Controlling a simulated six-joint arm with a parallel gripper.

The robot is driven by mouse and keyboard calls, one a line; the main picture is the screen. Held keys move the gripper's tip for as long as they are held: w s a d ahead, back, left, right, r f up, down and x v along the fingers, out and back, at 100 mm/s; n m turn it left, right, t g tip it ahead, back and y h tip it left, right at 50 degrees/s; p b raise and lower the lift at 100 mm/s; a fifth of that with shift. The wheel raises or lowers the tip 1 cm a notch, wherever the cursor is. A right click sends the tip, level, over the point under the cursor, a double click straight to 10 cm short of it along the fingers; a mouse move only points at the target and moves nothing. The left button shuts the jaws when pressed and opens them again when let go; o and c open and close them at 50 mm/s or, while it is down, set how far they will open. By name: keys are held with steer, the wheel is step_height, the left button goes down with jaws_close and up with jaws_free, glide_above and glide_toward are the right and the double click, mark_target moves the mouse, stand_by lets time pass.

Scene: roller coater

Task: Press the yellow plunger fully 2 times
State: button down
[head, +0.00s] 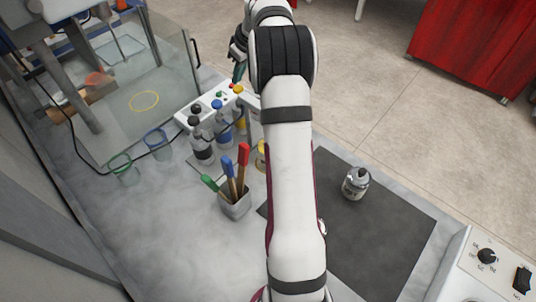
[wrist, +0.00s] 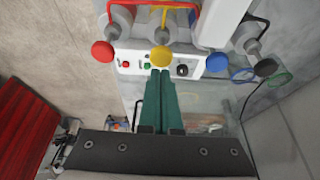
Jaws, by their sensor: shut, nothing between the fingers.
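The yellow plunger (wrist: 161,57) is a round knob on a pump bottle, near the middle of the wrist view. In the head view the yellow knob (head: 238,89) shows at the far end of the bottle row. My gripper (wrist: 161,73) has green fingers, shut together and empty. In the wrist view the fingertips appear just below the yellow plunger; I cannot tell whether they touch it. In the head view my gripper (head: 239,72) is partly hidden by my arm, close beyond the yellow knob.
A red plunger (wrist: 103,51) and a blue plunger (wrist: 217,62) flank the yellow one; a black plunger (wrist: 265,67) is farther right. A box with buttons (wrist: 133,64) lies behind. A cup of brushes (head: 236,205) and a small jar (head: 356,183) stand on the bench.

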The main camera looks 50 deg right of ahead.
mark_target(239, 88)
steer(key=shift+f, duration=0.1)
steer(key=shift+f, duration=1.8)
steer(key=shift+r, duration=1.9)
step_height(239, 88, up, 6)
